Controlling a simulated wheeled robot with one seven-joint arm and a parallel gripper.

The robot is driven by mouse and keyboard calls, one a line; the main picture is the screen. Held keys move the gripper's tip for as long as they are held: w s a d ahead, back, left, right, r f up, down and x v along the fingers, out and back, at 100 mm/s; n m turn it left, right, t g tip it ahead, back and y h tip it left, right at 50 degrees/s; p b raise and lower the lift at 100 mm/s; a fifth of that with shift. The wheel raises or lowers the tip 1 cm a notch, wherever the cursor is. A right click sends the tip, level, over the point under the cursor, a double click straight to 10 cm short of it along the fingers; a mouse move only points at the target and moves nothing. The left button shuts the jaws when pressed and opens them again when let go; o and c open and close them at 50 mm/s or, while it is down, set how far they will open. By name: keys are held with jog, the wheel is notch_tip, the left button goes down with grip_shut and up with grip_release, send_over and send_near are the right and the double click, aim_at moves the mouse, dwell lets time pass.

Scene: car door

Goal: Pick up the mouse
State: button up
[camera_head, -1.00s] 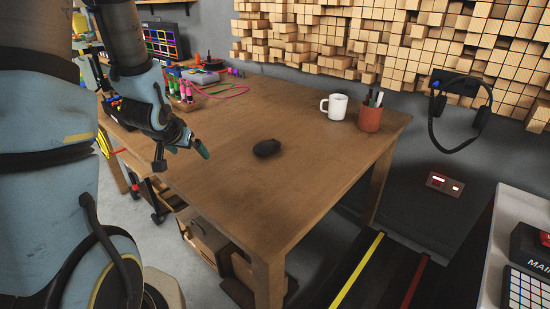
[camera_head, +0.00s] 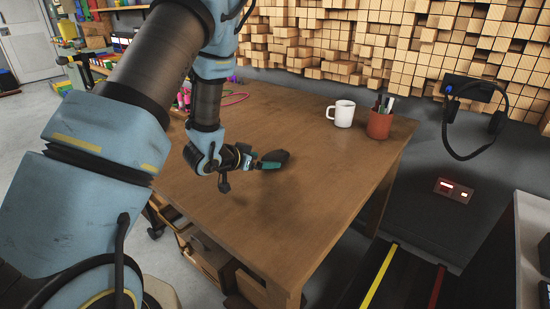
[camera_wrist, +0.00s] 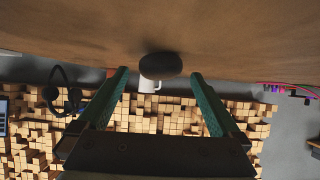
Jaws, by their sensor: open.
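The black mouse (camera_head: 277,156) lies on the wooden table (camera_head: 290,210), left of the mug in the head view. My gripper (camera_head: 268,164) is low over the table, with its green fingertips right at the near left side of the mouse. In the wrist view the picture is upside down. The mouse (camera_wrist: 160,66) shows as a dark oval just beyond the tips and between the lines of the two green fingers (camera_wrist: 163,76). The fingers are wide apart with nothing between them.
A white mug (camera_head: 341,113) and a brown cup of pens (camera_head: 379,123) stand at the table's far right. A pink cable (camera_head: 234,99) lies at the back left. Headphones (camera_head: 473,120) hang on the wall. The table's front and middle are clear.

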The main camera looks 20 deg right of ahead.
aim_at(269, 157)
jog(key=x, duration=0.1)
jog(key=p+x, duration=0.1)
jog(key=x, duration=0.3)
jog(key=shift+w+d+r, duration=0.1)
jog(key=shift+d+r, duration=0.05)
jog(key=shift+r, duration=0.15)
jog(key=shift+c, duration=0.2)
jog(key=c, duration=1.2)
jog(key=shift+c, duration=0.2)
jog(key=shift+r, duration=0.15)
